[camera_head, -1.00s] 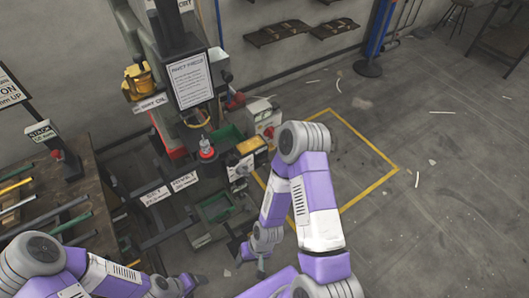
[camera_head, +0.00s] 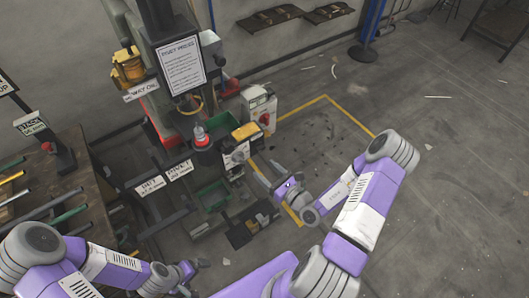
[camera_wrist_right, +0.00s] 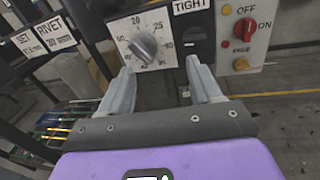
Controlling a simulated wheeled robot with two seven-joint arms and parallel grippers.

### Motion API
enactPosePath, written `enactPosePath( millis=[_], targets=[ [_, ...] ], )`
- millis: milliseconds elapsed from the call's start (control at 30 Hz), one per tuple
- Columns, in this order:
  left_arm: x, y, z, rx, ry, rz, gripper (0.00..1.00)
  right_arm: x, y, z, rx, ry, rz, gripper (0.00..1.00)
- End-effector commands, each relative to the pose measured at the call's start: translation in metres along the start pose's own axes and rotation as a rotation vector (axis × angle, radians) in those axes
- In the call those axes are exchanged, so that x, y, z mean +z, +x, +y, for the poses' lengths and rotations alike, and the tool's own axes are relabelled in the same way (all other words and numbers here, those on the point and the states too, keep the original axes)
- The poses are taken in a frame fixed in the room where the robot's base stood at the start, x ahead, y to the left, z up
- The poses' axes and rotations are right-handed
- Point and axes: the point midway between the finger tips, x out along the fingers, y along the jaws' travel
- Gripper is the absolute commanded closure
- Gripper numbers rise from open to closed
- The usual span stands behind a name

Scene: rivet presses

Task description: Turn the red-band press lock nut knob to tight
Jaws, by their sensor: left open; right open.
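A grey knob (camera_wrist_right: 143,47) sits on a white numbered dial plate (camera_wrist_right: 120,28) in the right wrist view, its grip slanted. A TIGHT label (camera_wrist_right: 190,6) is at the plate's upper right, above a dark slotted part. In the head view the dial plate (camera_head: 236,156) is on the front of the press, too small to read. My right gripper (camera_wrist_right: 160,70) is open, its fingers either side of and below the knob, with no clear contact. It also shows in the head view (camera_head: 266,180), right of the plate. My left gripper (camera_head: 188,274) is open at the lower left, away from the press.
A box with a red ON/OFF switch (camera_wrist_right: 239,30) stands right of the dial. Green bins (camera_head: 212,195) sit below the press. A rack table (camera_head: 75,180) with coloured rods is at the left. The floor right of the yellow line is mostly clear.

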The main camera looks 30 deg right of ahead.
Motion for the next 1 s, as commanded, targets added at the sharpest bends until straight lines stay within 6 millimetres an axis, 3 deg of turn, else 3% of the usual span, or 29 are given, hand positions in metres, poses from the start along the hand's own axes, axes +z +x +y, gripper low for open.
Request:
enactPosePath(
  millis=[100, 200, 600, 1000],
  targets=[
    [0.0, 0.001, 0.0, 0.0, 0.0, 0.0, 0.01, 0.003, -0.006, -0.03, -0.128, -0.005, -0.019, 0.36],
    [0.0, 0.002, -0.001, 0.0, 0.0, 0.0, 0.01, 0.003, -0.002, -0.04, -0.163, -0.01, -0.025, 0.36],
    [-0.001, 0.015, -0.006, 0.0, 0.0, 0.0, 0.01, 0.004, 0.055, -0.048, -0.161, -0.009, -0.025, 0.36],
    [-0.001, 0.017, -0.006, 0.0, 0.0, 0.0, 0.01, 0.005, 0.066, -0.049, -0.16, -0.007, -0.022, 0.36]
  ],
)
